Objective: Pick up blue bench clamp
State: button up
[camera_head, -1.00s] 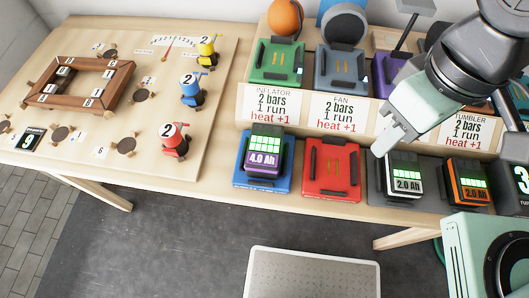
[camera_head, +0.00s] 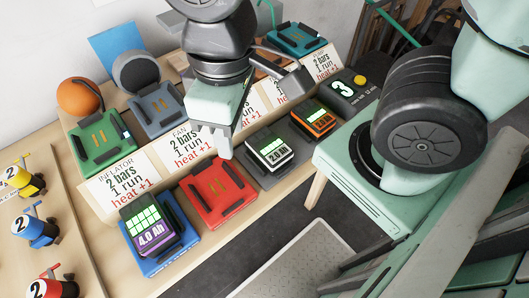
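The blue bench clamp (camera_head: 38,230), marked 2, stands on the wooden board at the left edge of the view, between the yellow clamp (camera_head: 22,179) and the red clamp (camera_head: 54,286). The red clamp is cut off at the bottom. My gripper (camera_head: 226,150) hangs over the bench in the middle of the view, well to the right of the blue clamp and apart from it. I see nothing held in it, but the gap between its fingertips is too small to judge.
Near my gripper are a red dock (camera_head: 217,192), a blue dock (camera_head: 180,249) bearing a 4.0 Ah battery (camera_head: 147,222), and a white-topped 2.0 Ah battery (camera_head: 270,148). Behind them stand sign cards and the green dock (camera_head: 103,143). Bare bench (camera_head: 92,228) lies between board and docks.

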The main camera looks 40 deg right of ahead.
aim_at(26, 226)
jog(key=u, duration=1.25)
jog(key=j+z, duration=0.1)
jog(key=z, duration=0.4)
jog(key=j+z, duration=0.15)
jog(key=z, duration=0.3)
jog(key=j+z, duration=0.25)
jog(key=j, duration=0.2)
jog(key=j+z, duration=0.3)
jog(key=k+j+z, duration=0.25)
jog(key=j, duration=0.2)
jog(key=k+j, duration=0.1)
jog(key=j, duration=0.65)
